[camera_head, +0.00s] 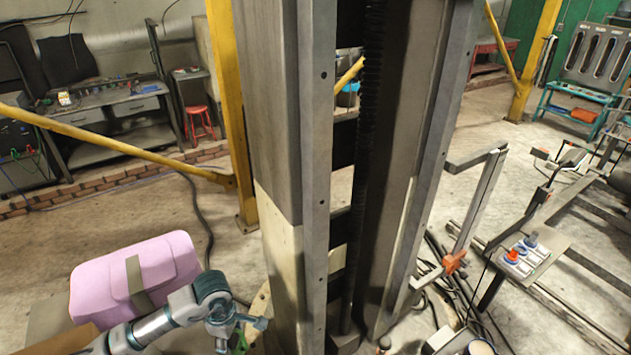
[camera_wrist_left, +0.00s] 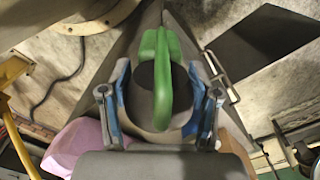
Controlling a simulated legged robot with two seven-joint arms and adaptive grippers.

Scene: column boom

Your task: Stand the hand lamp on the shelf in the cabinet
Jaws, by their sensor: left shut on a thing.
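The hand lamp appears in the left wrist view as a green curved handle (camera_wrist_left: 163,75) over a round dark body. My left gripper (camera_wrist_left: 162,105) has its two blue-lined fingers on either side of the lamp and is shut on it. In the head view my left arm comes in at the bottom left, and the gripper (camera_head: 243,325) is beside the foot of the tall column. Only a small green part of the lamp (camera_head: 240,343) shows there. I cannot make out the cabinet or its shelf for certain in either view. My right gripper is not in view.
A tall grey column (camera_head: 310,180) fills the middle, close to my left gripper. A pink case (camera_head: 135,275) with an olive strap stands behind my left arm. A yellow post (camera_head: 232,110) is behind the column. A red stool (camera_head: 198,120) and workbench (camera_head: 110,115) are far left.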

